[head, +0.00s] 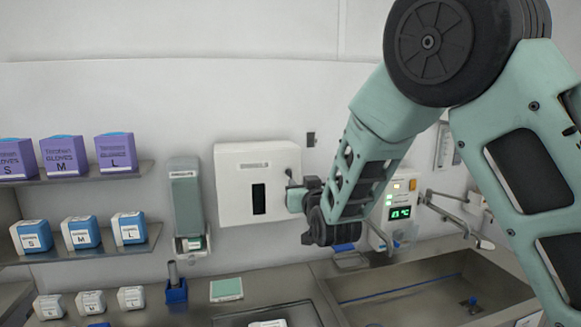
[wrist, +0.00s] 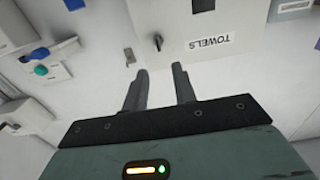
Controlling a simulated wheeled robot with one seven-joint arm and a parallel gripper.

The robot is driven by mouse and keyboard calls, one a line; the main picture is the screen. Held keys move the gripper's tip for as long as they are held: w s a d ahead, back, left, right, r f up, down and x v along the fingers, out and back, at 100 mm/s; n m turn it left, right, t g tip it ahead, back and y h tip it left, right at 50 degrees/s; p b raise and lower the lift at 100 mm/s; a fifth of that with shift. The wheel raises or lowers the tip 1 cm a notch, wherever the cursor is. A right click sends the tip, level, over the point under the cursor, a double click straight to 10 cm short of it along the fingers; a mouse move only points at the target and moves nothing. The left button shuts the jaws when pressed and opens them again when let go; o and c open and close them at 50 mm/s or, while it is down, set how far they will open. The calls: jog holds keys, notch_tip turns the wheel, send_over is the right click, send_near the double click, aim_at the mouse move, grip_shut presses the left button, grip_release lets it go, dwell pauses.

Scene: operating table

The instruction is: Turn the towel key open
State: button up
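The towel dispenser (head: 231,208) is a white wall box with a dark upright slot. In the wrist view its TOWELS label (wrist: 210,42) shows upside down on the white front. The towel key (wrist: 158,42) is a small dark piece on that front, beside the label. It also shows near the box's upper right edge in the head view (head: 289,173). My gripper (wrist: 159,69) is open and empty. Its two fingers point at the box, one to either side of the key's line, with the key beyond the tips. In the head view my wrist hides the fingertips.
A green-and-white soap dispenser (head: 186,200) hangs left of the box. A control panel with a green display (head: 401,212) and a tap are right of my wrist. Below are a counter and a steel sink (head: 430,292). Glove boxes (head: 63,156) stand on shelves at left.

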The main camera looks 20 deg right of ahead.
aim_at(291, 173)
jog(key=w+p, duration=0.4)
jog(key=w, duration=0.6)
grip_shut()
